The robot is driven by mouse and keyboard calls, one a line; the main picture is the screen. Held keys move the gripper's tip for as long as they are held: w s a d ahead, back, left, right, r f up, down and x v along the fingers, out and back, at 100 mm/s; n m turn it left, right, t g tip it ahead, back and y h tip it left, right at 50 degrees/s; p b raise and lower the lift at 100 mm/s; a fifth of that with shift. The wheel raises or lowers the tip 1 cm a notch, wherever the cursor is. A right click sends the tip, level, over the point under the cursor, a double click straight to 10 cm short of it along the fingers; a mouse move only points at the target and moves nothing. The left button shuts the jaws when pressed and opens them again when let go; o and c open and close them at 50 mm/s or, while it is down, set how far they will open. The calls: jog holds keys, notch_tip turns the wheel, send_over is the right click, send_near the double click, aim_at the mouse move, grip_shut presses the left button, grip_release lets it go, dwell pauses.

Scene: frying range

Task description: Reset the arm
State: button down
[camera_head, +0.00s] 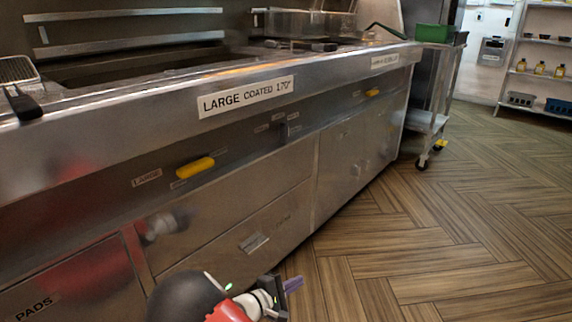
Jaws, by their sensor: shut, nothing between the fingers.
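My gripper (290,286) shows at the bottom centre of the head view, at the end of my red, white and black arm. It is small in the picture, and its fingers are shut with nothing held. It is in front of the lower steel panels of the frying range (215,225), apparently apart from them. Most of my arm is cut off by the bottom edge.
The range counter carries a "LARGE COATED 170°" label (246,96) and a yellow handle (195,167). A fry basket (18,72) rests at the left. A wheeled steel cart (430,122) with a green bin (434,33) stands beyond. The wood-pattern floor (450,230) at right is clear.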

jog(key=s+d+r+m+g+y+p, duration=0.2)
jog(key=s+d+r+m+g+y, duration=0.3)
jog(key=s+d+r+m+g, duration=0.7)
jog(key=s+d+r+m+t+y+p, duration=0.1)
jog(key=s+r+t+y, duration=0.6)
jog(key=s+r, duration=0.8)
notch_tip(320, 180, up, 2)
jog(key=shift+m+p, duration=0.4)
jog(key=shift+p, duration=0.2)
jog(key=shift+d, duration=0.1)
